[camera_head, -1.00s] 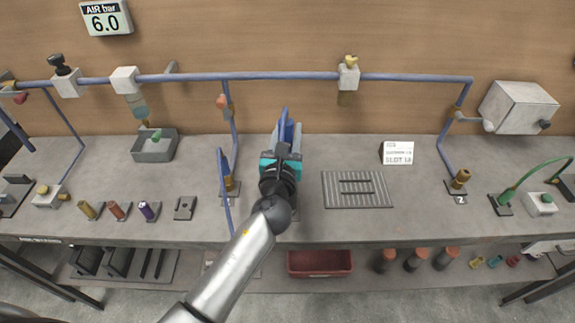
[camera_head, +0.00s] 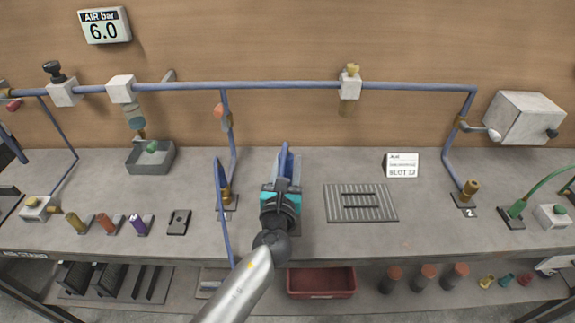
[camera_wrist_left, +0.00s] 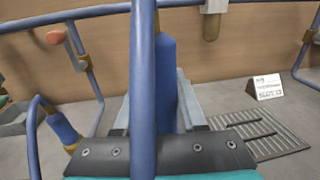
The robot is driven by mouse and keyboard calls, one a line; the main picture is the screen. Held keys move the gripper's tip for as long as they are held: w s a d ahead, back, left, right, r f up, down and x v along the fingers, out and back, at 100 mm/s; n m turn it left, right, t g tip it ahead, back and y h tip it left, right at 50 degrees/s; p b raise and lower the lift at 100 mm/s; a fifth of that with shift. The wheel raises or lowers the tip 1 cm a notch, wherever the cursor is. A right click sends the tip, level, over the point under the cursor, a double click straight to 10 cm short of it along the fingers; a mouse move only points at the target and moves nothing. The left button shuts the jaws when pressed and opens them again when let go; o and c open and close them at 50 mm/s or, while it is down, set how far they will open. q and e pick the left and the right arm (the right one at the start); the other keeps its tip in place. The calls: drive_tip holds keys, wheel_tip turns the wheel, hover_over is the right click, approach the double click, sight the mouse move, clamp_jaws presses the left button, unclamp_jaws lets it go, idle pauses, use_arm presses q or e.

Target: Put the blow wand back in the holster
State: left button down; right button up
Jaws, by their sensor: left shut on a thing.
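The blue blow wand (camera_head: 284,160) stands roughly upright above my left gripper (camera_head: 282,188), which is shut on it. The wand's thick blue body also shows in the left wrist view (camera_wrist_left: 167,85). Light grey upright pieces (camera_wrist_left: 190,100) stand beside it there; I cannot tell whether they are the holster or gripper parts. A grey plate (camera_head: 311,232) lies under and beside the gripper, mostly hidden. A blue hose (camera_head: 223,215) hangs left of the gripper and crosses the left wrist view (camera_wrist_left: 143,90) close up. My right gripper is not in view.
A ribbed grey mat (camera_head: 385,200) and a slot card (camera_head: 401,164) lie right of the gripper. A brass fitting on a pipe (camera_head: 227,196) stands to the left. A grey tray (camera_head: 165,165) sits back left. A red bin (camera_head: 322,283) is on the lower shelf.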

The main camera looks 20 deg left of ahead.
use_arm(q)
drive_tip(key=shift+c, duration=2.4)
unclamp_jaws()
drive_tip(key=shift+f, duration=0.1)
drive_tip(key=shift+s, duration=0.1)
drive_tip(key=s+d, duration=0.1)
drive_tip(key=s, duration=1)
drive_tip(key=shift+s+d+b, duration=0.35)
drive_tip(key=shift+d, duration=0.05)
